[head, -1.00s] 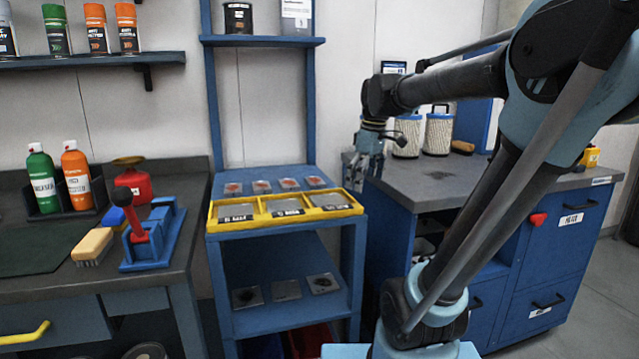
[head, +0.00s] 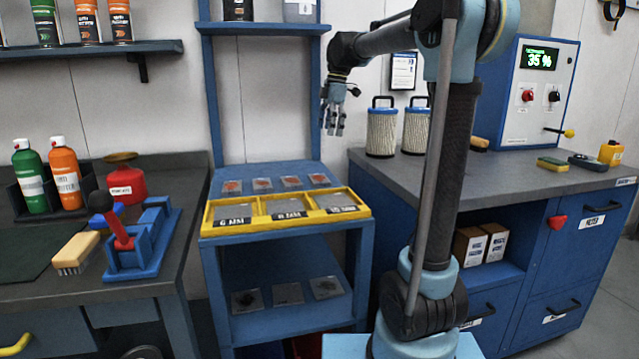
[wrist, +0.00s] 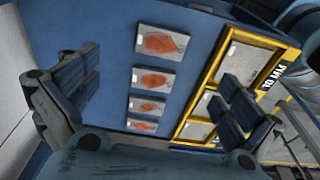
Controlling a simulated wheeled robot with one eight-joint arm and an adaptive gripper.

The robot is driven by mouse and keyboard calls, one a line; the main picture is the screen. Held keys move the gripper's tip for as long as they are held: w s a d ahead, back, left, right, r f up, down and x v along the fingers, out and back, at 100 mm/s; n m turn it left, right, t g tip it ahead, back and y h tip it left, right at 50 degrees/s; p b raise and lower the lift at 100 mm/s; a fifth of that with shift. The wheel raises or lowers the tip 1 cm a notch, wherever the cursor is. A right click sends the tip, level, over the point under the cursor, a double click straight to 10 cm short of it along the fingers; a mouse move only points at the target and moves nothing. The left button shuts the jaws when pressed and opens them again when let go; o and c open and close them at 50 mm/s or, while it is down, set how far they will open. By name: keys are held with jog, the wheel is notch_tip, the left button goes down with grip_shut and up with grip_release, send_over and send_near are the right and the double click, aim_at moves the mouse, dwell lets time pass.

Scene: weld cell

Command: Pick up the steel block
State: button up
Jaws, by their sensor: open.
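I cannot tell for sure which piece is the steel block. Several small grey metal pieces with reddish patches (head: 262,184) lie in a row on the blue stand's upper shelf; the row also shows in the wrist view (wrist: 153,79). A yellow tray (head: 208,230) in front of them has three compartments, each with a flat grey plate (head: 283,207). Several grey plates (head: 288,293) lie on the lower shelf. My gripper (head: 333,130) is open and empty, above the back right of the stand. In the wrist view my fingers (wrist: 158,80) are spread wide above the shelf.
A left bench holds a blue clamp fixture (head: 145,245), a brush (head: 76,252) and spray bottles (head: 65,178). The right bench (head: 400,170) carries filter canisters (head: 382,128) and a control box (head: 540,90). Stand uprights (head: 213,100) rise behind the shelf. The air above the tray is clear.

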send_over(319, 178)
jog(key=d, duration=0.2)
jog(key=f, duration=0.9)
jog(key=shift+w+f, duration=0.35)
jog(key=shift+f, duration=0.05)
jog(key=f, duration=0.1)
jog(key=a+f, duration=0.1)
jog(key=f, duration=0.2)
jog(key=shift+s+a, duration=0.2)
jog(key=shift+s, duration=0.15)
jog(key=shift+a+f, duration=0.1)
jog(key=shift+f, duration=0.5)
jog(key=shift+c, duration=0.6)
jog(key=c, duration=1.5)
jog(key=shift+r, duration=0.15)
